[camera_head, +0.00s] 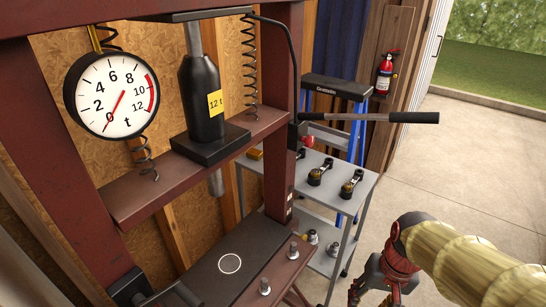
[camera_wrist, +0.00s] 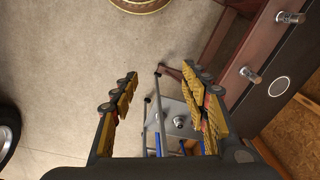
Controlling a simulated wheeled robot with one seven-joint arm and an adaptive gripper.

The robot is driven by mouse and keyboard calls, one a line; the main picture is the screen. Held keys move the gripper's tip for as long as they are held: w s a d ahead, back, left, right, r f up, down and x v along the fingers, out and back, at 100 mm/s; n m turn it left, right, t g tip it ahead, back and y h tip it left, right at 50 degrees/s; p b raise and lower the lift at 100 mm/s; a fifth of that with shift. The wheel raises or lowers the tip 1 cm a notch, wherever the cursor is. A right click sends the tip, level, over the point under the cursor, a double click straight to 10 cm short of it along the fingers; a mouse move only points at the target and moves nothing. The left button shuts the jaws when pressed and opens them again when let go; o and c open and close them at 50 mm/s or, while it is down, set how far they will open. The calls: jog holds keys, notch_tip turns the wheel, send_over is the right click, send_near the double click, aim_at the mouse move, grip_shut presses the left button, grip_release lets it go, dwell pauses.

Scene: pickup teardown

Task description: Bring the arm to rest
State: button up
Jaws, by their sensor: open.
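My gripper (camera_wrist: 161,103) is open and empty in the wrist view, its two yellow-padded fingers spread wide apart. Nothing is between the fingers except the floor and a grey cart (camera_wrist: 176,120) lower down. In the head view my arm comes in from the right edge, and my gripper (camera_head: 372,296) hangs at the bottom right, partly cut off by the frame. It is apart from the press and the cart there.
A red press frame (camera_head: 278,130) with a round gauge (camera_head: 112,95) and a black jack (camera_head: 202,97) stands at the left. Its lever handle (camera_head: 412,117) juts right. A grey cart (camera_head: 357,185) holds several parts. Concrete floor (camera_head: 470,160) is open at the right.

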jog(key=s+a+r+n+t, duration=0.1)
jog(key=s+r+t, duration=0.1)
jog(key=r, duration=0.4)
jog(key=s+a+r+n+t, duration=0.1)
jog(key=s+a+r+t, duration=0.1)
jog(key=r, duration=0.4)
jog(key=shift+a+r+n+t+h, duration=0.2)
jog(key=shift+n+t+h, duration=0.1)
jog(key=shift+t+h, duration=0.15)
jog(key=shift+s, duration=0.15)
